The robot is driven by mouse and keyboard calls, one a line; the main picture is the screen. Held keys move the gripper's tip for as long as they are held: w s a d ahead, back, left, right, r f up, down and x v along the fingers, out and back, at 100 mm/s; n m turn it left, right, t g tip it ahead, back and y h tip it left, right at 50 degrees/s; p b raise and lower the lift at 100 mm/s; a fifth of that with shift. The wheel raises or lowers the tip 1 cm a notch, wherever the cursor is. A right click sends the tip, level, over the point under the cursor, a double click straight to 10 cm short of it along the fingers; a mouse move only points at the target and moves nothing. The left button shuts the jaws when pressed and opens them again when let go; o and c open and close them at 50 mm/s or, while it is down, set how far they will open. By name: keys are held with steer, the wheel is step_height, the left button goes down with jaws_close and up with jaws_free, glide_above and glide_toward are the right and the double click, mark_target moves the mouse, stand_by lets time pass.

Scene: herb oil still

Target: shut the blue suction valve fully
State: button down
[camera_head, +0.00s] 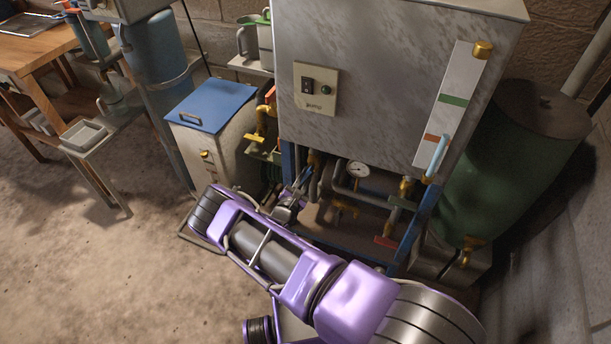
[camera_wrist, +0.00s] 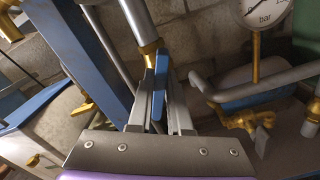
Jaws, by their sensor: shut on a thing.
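The blue suction valve's lever (camera_wrist: 160,88) shows in the wrist view as a flat blue bar between my fingers. My gripper (camera_wrist: 161,82) is shut on it. The lever extends from a brass valve body (camera_wrist: 151,50) on a grey pipe (camera_wrist: 136,14), and looks roughly in line with that pipe from this angle. In the head view my gripper (camera_head: 301,183) reaches under the grey cabinet, beside its blue frame leg. The lever cannot be made out clearly there; my gripper and the pipes crowd that spot.
A blue frame post (camera_wrist: 82,50) stands close left of my fingers. A blue-lidded box (camera_head: 212,106) stands left; floor is open at lower left.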

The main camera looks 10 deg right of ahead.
steer(key=m, duration=0.3)
steer(key=m+p, duration=0.1)
steer(key=m, duration=0.2)
steer(key=shift+s+d+f, duration=0.15)
steer(key=m, duration=0.4)
steer(key=m+p, duration=0.1)
steer(key=m, duration=0.1)
steer(key=shift+f+m, duration=0.25)
steer(key=shift+m, duration=0.15)
steer(key=c, duration=0.8)
jaws_free()
steer(key=shift+c, duration=0.2)
steer(key=v, duration=1.7)
steer(key=shift+s+p, duration=0.2)
steer(key=shift+p, duration=0.2)
